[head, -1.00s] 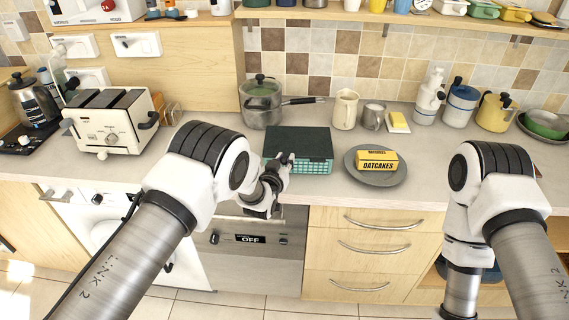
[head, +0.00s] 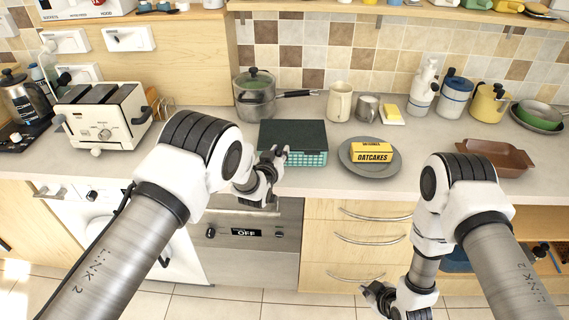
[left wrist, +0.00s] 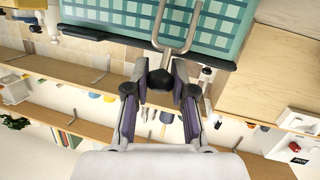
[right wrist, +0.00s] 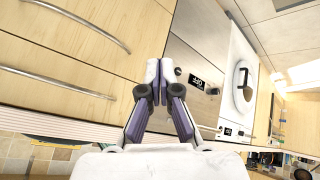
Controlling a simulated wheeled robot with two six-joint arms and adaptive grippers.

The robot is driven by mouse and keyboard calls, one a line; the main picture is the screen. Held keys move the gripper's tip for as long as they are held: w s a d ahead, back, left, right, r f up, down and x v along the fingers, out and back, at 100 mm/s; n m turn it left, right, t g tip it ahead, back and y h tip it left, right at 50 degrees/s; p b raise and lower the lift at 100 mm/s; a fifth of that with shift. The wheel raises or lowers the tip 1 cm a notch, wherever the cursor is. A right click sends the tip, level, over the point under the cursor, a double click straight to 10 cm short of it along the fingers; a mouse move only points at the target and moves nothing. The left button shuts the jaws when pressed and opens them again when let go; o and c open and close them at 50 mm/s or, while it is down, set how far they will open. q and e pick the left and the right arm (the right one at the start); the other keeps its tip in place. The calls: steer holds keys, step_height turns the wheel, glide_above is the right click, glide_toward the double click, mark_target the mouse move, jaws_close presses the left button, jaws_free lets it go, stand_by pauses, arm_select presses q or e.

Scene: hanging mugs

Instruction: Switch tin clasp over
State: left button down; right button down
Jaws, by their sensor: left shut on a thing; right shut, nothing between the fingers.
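The tin (head: 307,158) has a teal checked body and a dark green lid; it stands near the counter's front edge. In the left wrist view its checked side (left wrist: 115,14) fills the top. A forked metal wire clasp (left wrist: 186,32) with a dark round knob (left wrist: 161,79) reaches down from it. My left gripper (head: 281,154) is at the tin's front left, its fingers shut around the knob. Whether the clasp is latched cannot be told. My right gripper (head: 376,291) is shut and empty, low in front of the drawers; its fingertips meet in the right wrist view (right wrist: 161,82).
A grey plate (head: 347,164) with a yellow oatcakes box (head: 372,153) stands right of the tin. A lidded pot (head: 255,101) is behind it, and a toaster (head: 100,118) is at the left. A brown dish (head: 490,153) lies behind my right arm. Drawers are below.

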arm_select(q)
steer(key=shift+w, duration=0.1)
arm_select(e)
steer(key=w+a+r+n+t+y, duration=0.25)
steer(key=w+a+n, duration=0.2)
steer(key=w, duration=0.25)
steer(key=w+a+r+n+t+y, duration=0.2)
steer(key=w+a+n+t, duration=0.1)
steer(key=w+n, duration=0.3)
steer(key=w+a+r+n+y, duration=0.3)
steer(key=w+a+r+n, duration=0.1)
steer(key=a, duration=0.1)
steer(key=w+a+r+n+y, duration=0.3)
steer(key=w+a+r, duration=0.2)
steer(key=a, duration=0.1)
steer(key=w+a+r+n+t+y, duration=0.1)
steer(key=w+a+r+n+y, duration=0.2)
steer(key=w+a+r+n, duration=0.1)
steer(key=shift+w+a+r+n, duration=0.35)
steer(key=shift+w+a+r, duration=0.1)
steer(key=shift+w+a, duration=0.3)
steer(key=shift+w+r, duration=0.25)
steer(key=shift+w, duration=0.25)
steer(key=shift+w, duration=0.1)
